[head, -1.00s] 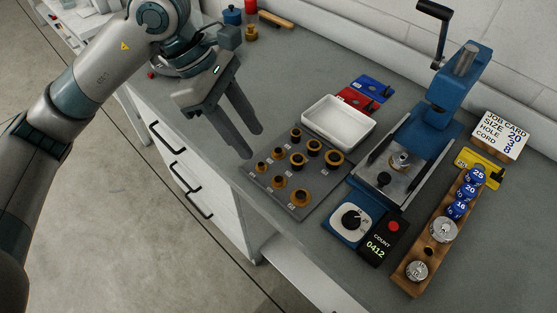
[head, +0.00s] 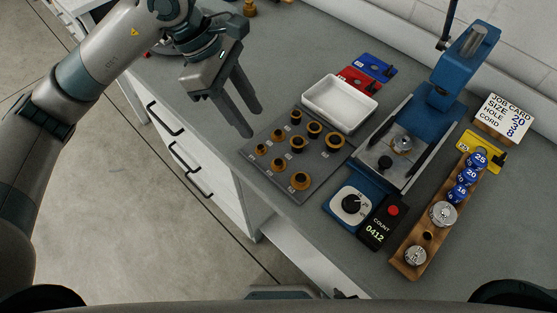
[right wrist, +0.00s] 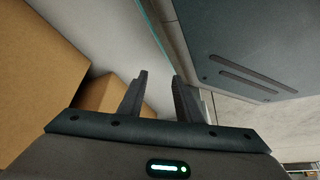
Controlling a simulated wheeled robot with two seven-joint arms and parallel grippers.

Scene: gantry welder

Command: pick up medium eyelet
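Brass-coloured eyelets of graded sizes stand in rows on a dark grey board (head: 289,190). More ring-shaped pieces, such as this one (head: 314,129), stand in the rows behind; the board labels are too small to read. My left gripper (head: 254,123) is open and empty, fingers pointing down near the board's left corner, apart from the eyelets. My right gripper (right wrist: 160,77) is open and empty in the right wrist view, away from the bench top.
A white tray (head: 323,117) lies behind the board. A blue press (head: 440,95) stands to the right, with a dial box (head: 336,211) and a counter (head: 362,236) in front. A wooden rack (head: 409,271) holds dies. Cardboard boxes (right wrist: 40,75) are near my right gripper.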

